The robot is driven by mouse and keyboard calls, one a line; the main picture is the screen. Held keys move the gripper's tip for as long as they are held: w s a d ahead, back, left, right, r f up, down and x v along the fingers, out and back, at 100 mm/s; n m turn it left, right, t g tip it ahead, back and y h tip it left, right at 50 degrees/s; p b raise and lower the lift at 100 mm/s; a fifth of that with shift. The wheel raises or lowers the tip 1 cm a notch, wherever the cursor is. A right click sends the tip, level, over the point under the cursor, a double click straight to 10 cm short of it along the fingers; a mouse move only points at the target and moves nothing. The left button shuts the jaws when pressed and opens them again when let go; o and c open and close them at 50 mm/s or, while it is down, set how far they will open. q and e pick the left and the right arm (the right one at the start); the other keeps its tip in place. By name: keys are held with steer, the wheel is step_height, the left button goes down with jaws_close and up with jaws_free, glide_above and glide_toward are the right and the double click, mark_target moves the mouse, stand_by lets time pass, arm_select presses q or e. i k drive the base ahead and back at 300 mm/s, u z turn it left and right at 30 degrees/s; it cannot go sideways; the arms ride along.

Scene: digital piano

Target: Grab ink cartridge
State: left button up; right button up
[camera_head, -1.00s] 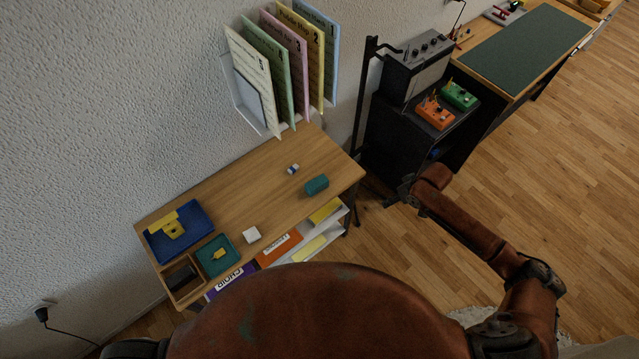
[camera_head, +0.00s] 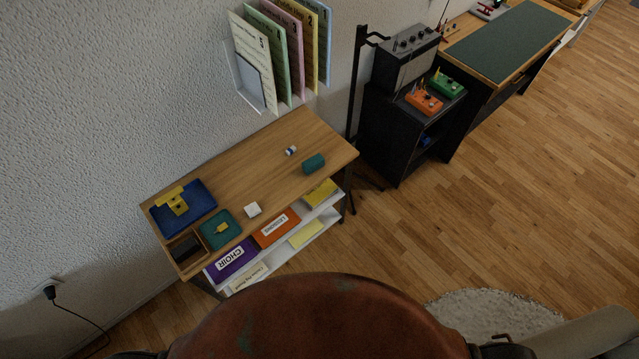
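No item is clearly labelled as the ink cartridge. Small candidates lie on the wooden side table (camera_head: 262,165): a small white-and-blue piece (camera_head: 290,151) toward the back, a teal rounded block (camera_head: 314,164) near the right end, and a white cube (camera_head: 253,209) at the front edge. A small yellow piece (camera_head: 222,229) lies in a teal tray (camera_head: 208,241). A yellow object with a dark spot (camera_head: 178,207) sits on a blue tray (camera_head: 203,207). I cannot tell which is the cartridge. Neither gripper is in view.
An open brown box (camera_head: 186,247) is at the table's front left corner. Below are binders, including purple (camera_head: 231,260) and orange (camera_head: 276,229). Sheet folders (camera_head: 285,50) hang above. A black stand (camera_head: 355,95) and an amplifier cabinet (camera_head: 400,140) stand right.

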mark_target(313, 165)
steer(key=k, duration=0.75)
steer(key=u, duration=0.85)
steer(key=i, duration=0.95)
steer(key=z, duration=0.3)
